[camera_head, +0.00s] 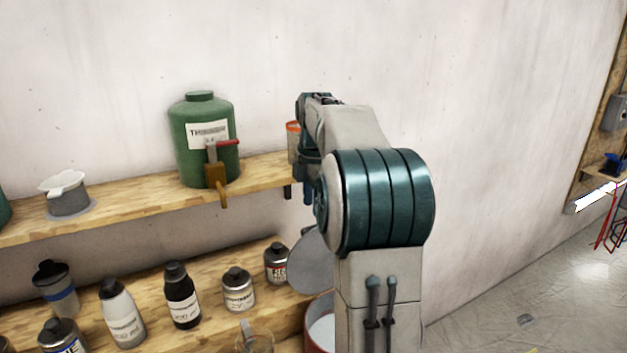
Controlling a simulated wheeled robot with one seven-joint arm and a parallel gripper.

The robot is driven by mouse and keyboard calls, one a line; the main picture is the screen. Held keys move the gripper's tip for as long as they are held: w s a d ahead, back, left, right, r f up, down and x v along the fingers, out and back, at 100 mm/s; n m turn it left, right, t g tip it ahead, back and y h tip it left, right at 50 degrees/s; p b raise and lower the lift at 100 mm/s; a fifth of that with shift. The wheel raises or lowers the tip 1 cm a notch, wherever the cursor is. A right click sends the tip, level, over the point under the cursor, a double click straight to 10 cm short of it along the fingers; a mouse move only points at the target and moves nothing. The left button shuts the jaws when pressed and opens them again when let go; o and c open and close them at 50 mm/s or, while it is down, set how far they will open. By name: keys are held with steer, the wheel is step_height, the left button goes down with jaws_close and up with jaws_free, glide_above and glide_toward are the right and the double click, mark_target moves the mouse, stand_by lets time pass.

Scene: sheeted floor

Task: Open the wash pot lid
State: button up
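A red pot (316,342) with a pale inside stands at the bottom centre, partly hidden behind my arm. A grey round plate (308,262), which looks like its lid, stands steeply tilted above the pot's far side, so the pot's mouth shows uncovered. Its right part is hidden by my arm, and I cannot see a hinge. My gripper (307,193) hangs beyond my arm, above the grey plate, near the right end of the upper shelf. It is mostly hidden by the arm. I cannot see its fingertips clearly, nor whether it touches the plate.
The upper wooden shelf (130,199) holds a green canister (204,160) with a tap, a grey cup with a white top (66,190), and an orange-rimmed container (293,142) close to my arm. Several bottles and a glass beaker (254,340) crowd the lower shelf (205,268).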

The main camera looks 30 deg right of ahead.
step_height(320, 180, up, 7)
steer(key=shift+s, duration=0.2)
steer(key=shift+f, duration=0.1)
stand_by(0.5)
